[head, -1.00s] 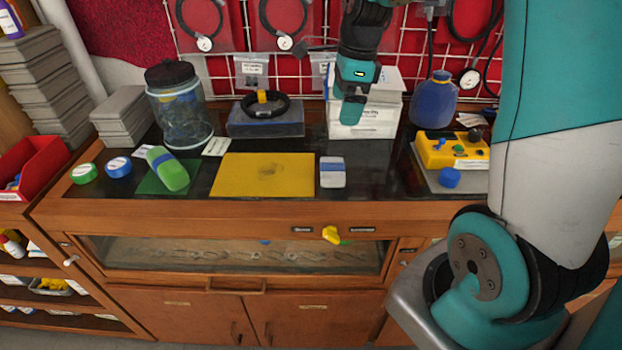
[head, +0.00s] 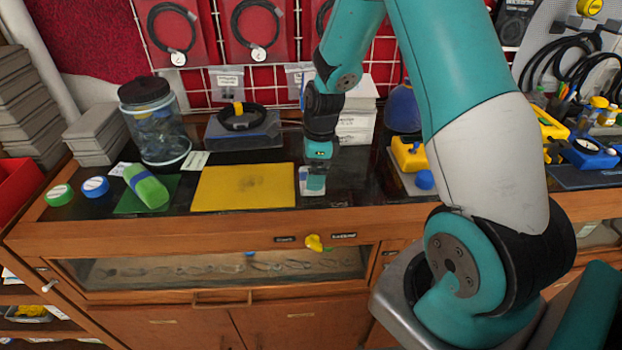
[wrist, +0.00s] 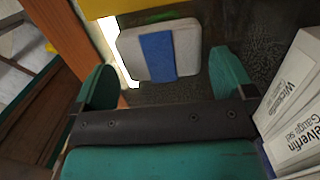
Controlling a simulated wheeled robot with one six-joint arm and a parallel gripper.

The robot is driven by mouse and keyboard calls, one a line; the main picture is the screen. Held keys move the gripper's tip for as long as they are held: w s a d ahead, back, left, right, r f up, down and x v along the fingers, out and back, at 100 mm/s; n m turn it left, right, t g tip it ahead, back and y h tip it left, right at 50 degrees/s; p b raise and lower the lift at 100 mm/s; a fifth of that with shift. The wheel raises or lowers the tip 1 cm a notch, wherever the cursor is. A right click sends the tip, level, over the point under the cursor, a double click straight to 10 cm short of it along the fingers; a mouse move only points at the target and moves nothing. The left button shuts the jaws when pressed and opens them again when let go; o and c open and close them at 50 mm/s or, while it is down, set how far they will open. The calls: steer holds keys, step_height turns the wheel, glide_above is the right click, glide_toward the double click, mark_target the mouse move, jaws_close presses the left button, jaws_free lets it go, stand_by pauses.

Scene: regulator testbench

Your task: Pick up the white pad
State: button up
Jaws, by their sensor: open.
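The white pad (wrist: 188,51) with a blue band lies on the dark bench top. In the head view the white pad (head: 303,172) is to the right of the yellow mat, partly hidden by my gripper (head: 314,184). My gripper is open and points down over the pad. In the wrist view the pad shows between and ahead of the two teal fingers of my gripper (wrist: 168,80), and nothing is held. I cannot tell whether a finger touches the pad.
A yellow mat (head: 240,188) lies left of the pad. White boxes (head: 357,125) stand behind it; they also show close by the right finger in the wrist view (wrist: 298,100). A yellow device (head: 408,153) sits to the right. The bench's wooden front edge (head: 200,225) is near.

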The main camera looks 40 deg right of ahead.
steer(key=shift+w+a+f, duration=0.1)
steer(key=shift+a+f, duration=0.05)
steer(key=shift+f, duration=1.3)
steer(key=c, duration=0.7)
steer(key=shift+r, duration=0.1)
step_height(320, 180, up, 20)
steer(key=shift+b, duration=0.3)
